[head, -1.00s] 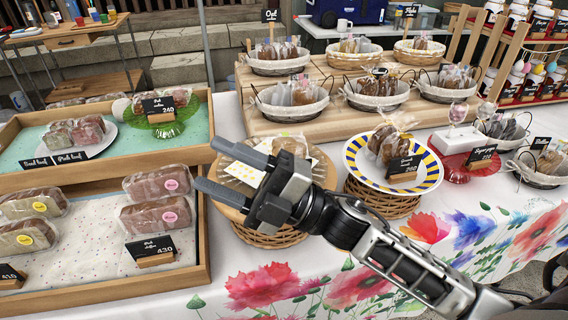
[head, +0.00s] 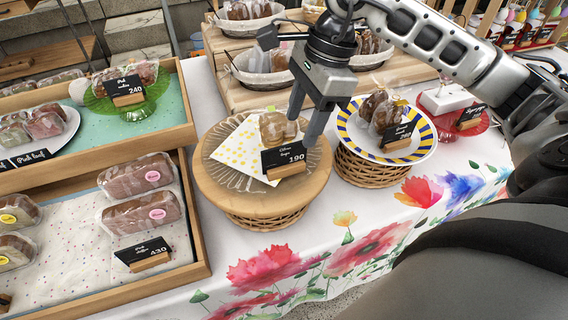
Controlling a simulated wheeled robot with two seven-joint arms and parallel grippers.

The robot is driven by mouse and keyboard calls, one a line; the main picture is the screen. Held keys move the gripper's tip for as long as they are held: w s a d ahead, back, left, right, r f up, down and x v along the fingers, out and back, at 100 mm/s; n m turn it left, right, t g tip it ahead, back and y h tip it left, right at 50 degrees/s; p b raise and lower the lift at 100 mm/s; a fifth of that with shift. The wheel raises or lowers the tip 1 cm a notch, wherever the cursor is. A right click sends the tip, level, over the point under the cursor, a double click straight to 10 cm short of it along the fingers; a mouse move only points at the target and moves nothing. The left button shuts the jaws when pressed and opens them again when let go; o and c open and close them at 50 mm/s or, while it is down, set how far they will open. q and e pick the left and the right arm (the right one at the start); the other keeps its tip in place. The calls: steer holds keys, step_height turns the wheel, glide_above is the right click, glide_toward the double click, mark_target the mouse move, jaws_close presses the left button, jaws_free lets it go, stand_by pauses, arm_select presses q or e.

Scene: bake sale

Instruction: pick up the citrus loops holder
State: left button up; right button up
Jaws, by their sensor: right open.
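The citrus loops holder (head: 287,172) is a small wooden block with a black card priced 190. It stands on a glass plate with a dotted white napkin (head: 237,150), at the front right of the plate. A wrapped pastry (head: 277,128) sits just behind the card. My right gripper (head: 302,131) is open and empty, its fingers pointing down. It is above and slightly right of the holder, close to the pastry; whether it touches anything I cannot tell. My left gripper is out of view.
The plate rests on a round wooden board (head: 225,195) on a wicker basket. A blue-and-yellow rimmed plate (head: 426,152) with wrapped pastries and another card stands close on the right. A wooden tray (head: 198,240) of wrapped loaves is on the left. Baskets stand behind.

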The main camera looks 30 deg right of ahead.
mark_target(287, 158)
steer(key=x, duration=0.4)
steer(key=p+x, duration=0.1)
steer(key=x, duration=0.4)
steer(key=shift+a+r, duration=0.1)
steer(key=shift+a, duration=0.15)
steer(key=c, duration=1)
